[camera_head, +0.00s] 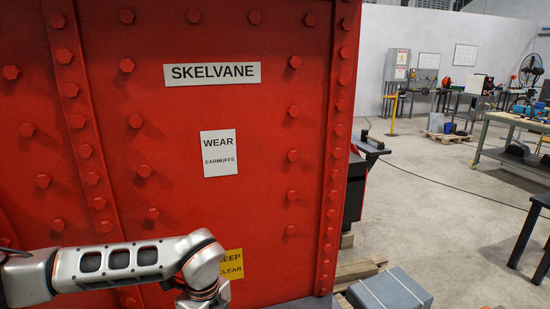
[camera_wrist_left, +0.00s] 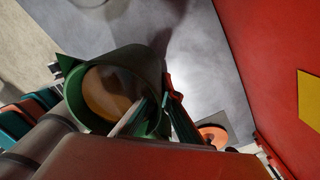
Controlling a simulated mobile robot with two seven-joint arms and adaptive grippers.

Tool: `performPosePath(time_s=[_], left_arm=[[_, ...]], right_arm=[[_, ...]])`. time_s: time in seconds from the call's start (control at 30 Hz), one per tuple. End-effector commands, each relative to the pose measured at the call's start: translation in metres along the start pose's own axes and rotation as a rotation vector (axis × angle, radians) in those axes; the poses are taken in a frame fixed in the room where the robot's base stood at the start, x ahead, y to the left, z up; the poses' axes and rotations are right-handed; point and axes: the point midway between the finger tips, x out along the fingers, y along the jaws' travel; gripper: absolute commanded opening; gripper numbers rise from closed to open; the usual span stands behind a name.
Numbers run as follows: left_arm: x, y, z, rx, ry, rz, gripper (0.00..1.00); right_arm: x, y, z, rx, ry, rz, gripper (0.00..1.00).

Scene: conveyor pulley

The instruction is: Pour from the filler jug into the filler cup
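The green jug (camera_wrist_left: 150,68) is close under my left wrist camera. I look into its round mouth, where an orange-brown content shows, and its pointed spout faces the upper left. My left gripper (camera_wrist_left: 158,118) is at the jug's lower right side, with finger parts over and beside the rim. Its grip on the jug is partly hidden, so I cannot tell whether it is closed there. In the head view my left arm comes in from the left and its gripper is below the picture. No cup can be made out for certain. My right gripper is not in view.
A red riveted machine wall (camera_head: 240,130) stands close in front, and its red side (camera_wrist_left: 265,60) shows in the wrist view. A grey surface (camera_wrist_left: 205,60) lies beyond the jug. A round orange item (camera_wrist_left: 213,134) and teal items (camera_wrist_left: 22,118) are nearby. A grey box (camera_head: 390,290) stands right.

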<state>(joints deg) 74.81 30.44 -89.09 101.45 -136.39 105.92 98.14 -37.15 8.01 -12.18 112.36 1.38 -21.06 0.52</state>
Motion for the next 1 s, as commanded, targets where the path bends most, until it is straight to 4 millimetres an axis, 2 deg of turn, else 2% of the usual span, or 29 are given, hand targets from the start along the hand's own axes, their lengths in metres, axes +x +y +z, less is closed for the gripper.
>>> performPosePath(time_s=[1.0], left_arm=[[-0.053, 0.002, 0.000, 0.000, 0.000, -0.001, 0.00]], right_arm=[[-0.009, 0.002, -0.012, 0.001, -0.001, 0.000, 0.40]])
